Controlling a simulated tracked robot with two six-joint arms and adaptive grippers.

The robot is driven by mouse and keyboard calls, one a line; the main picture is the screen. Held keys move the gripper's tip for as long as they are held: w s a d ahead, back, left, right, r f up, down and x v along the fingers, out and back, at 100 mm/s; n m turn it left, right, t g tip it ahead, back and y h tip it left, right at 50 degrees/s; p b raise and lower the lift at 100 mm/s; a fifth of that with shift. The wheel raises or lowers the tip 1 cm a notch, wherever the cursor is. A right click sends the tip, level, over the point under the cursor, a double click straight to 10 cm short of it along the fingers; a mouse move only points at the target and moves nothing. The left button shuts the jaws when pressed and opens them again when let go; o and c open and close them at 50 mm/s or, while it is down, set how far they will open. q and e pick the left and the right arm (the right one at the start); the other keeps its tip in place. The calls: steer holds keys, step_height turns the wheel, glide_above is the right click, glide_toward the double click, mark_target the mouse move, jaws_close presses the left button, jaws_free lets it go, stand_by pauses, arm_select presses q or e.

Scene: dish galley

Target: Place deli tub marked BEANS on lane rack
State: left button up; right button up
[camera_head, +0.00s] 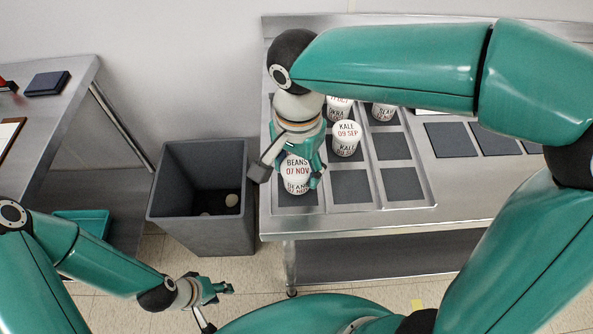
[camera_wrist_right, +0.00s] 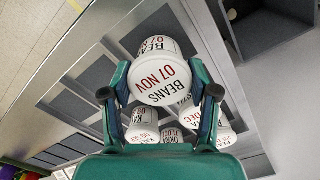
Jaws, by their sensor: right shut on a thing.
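The white deli tub marked BEANS 07 NOV (camera_head: 297,172) is upright at the front left cell of the lane rack (camera_head: 402,184). My right gripper (camera_head: 293,177) is shut on it from above. In the right wrist view, the tub's lid (camera_wrist_right: 160,82) is between the two fingers, with the label readable on lid and side. I cannot tell whether its base touches the rack. My left gripper (camera_head: 215,290) is low at the bottom left, away from the rack; its finger opening is unclear.
A KALE 09 SEP tub (camera_head: 346,136) stands in the middle lane, with more tubs behind, partly hidden by my right arm. The front middle and front right cells are bare. A grey bin (camera_head: 203,190) holding pale items stands left of the bench. Another table (camera_head: 60,100) is at far left.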

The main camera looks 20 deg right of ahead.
mark_target(298, 166)
steer(key=shift+f, duration=0.9)
steer(key=shift+f, duration=0.15)
steer(key=o, duration=1.2)
steer(key=shift+r, duration=0.35)
step_height(298, 166, up, 12)
steer(key=shift+f+p, duration=0.15)
steer(key=shift+p, duration=0.5)
